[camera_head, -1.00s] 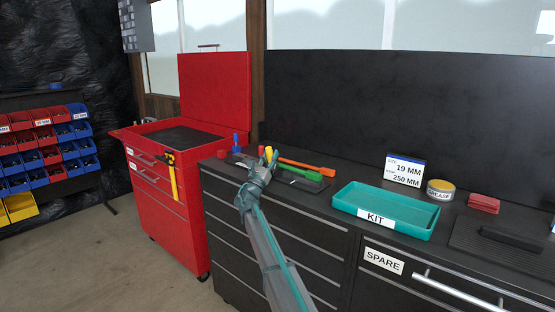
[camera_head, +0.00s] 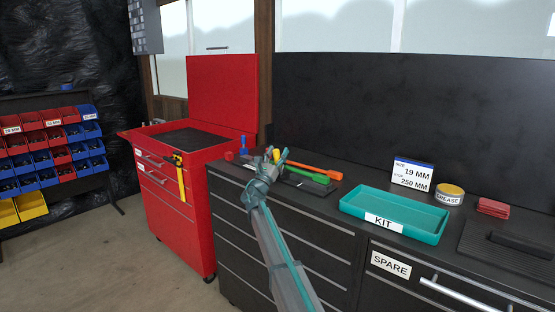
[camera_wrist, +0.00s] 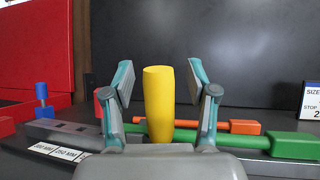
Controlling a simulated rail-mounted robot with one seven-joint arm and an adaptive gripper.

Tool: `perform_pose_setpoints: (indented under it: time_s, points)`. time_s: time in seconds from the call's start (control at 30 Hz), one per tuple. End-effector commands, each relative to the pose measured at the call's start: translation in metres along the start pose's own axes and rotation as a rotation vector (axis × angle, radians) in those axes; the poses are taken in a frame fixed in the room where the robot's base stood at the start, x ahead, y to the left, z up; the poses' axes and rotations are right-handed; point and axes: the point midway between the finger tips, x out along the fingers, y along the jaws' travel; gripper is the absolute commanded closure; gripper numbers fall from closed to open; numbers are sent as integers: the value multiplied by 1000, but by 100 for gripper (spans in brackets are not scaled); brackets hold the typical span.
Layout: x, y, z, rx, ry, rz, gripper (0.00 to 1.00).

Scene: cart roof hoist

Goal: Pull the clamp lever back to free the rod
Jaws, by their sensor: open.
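A yellow upright handle (camera_wrist: 158,105), perhaps the clamp lever, stands between the fingers of my gripper (camera_wrist: 160,90) in the wrist view. The fingers are open, with a gap on each side of it. In the head view my gripper (camera_head: 276,156) is over the left end of the black bench and mostly hides the handle. Behind the handle lie a green rod with a thick end (camera_wrist: 295,146) and an orange rod (camera_wrist: 245,127); they also show in the head view as green (camera_head: 308,175) and orange (camera_head: 318,170). The handle's base is hidden by my gripper.
A grey slotted block (camera_wrist: 70,132) with size labels and a blue peg (camera_wrist: 42,105) are left of the handle. A teal KIT tray (camera_head: 395,212), a size sign (camera_head: 412,174) and a grease tin (camera_head: 449,194) stand on the bench. A red cart (camera_head: 180,200) stands left.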

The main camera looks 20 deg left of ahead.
Motion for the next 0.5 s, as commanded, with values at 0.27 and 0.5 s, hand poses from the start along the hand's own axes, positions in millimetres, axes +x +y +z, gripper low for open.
perform_pose_setpoints:
  time_s: [0.27,0.5]
  points:
    - [27,-2,41,0,-1,0,42]
    - [40,-3,62,-1,-1,-1,42]
